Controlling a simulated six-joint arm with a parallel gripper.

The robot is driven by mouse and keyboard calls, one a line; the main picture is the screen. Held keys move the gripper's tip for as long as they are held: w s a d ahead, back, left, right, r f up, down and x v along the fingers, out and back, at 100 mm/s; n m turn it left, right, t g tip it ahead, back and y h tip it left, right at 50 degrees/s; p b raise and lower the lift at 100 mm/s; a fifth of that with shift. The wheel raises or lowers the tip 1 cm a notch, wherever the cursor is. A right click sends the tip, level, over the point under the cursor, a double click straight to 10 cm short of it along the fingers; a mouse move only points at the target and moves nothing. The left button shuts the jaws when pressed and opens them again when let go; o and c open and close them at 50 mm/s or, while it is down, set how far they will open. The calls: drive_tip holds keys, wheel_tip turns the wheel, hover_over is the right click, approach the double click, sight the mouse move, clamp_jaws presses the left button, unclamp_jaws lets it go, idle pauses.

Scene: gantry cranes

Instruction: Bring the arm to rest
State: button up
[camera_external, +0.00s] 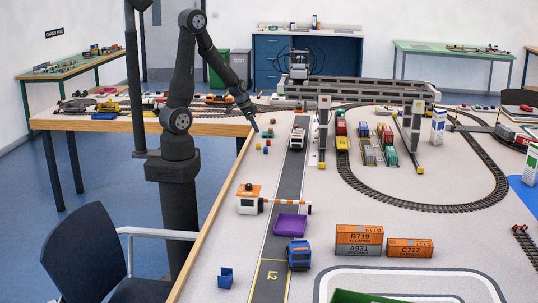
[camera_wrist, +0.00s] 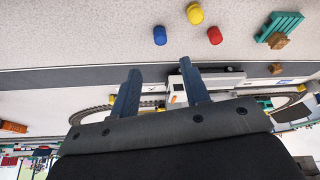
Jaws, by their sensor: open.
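My gripper (camera_external: 254,126) hangs over the left part of the layout table in the external view, at the end of my raised, bent arm. In the wrist view, my gripper (camera_wrist: 157,82) shows two blue-grey fingers spread apart with nothing between them. Small coloured pieces lie near it: a blue one (camera_wrist: 160,35), a yellow one (camera_wrist: 195,13) and a red one (camera_wrist: 214,35). A teal slatted piece (camera_wrist: 283,25) with brown bits lies to their right. The fingers look apart from all of these.
A white truck (camera_external: 298,138) stands on the grey road. A barrier (camera_external: 275,204), a purple tray (camera_external: 290,224), a blue truck (camera_external: 299,254) and orange containers (camera_external: 359,240) stand nearer. Gantry cranes (camera_external: 323,130) straddle the tracks. A chair (camera_external: 90,245) stands beside my base.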

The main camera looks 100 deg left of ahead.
drive_tip(key=shift+w+f, duration=0.1)
drive_tip(key=shift+f, duration=0.05)
drive_tip(key=shift+x, duration=5.95)
drive_tip(key=shift+r, duration=0.2)
drive_tip(key=shift+f, duration=0.2)
drive_tip(key=shift+r, duration=2.1)
drive_tip(key=w+d+r, duration=0.1)
drive_tip(key=d+r, duration=0.5)
drive_tip(key=d, duration=0.4)
drive_tip(key=shift+w+d+r, duration=0.2)
drive_tip(key=shift+d+r, duration=0.1)
drive_tip(key=shift+d, duration=0.1)
drive_tip(key=shift+o, duration=0.2)
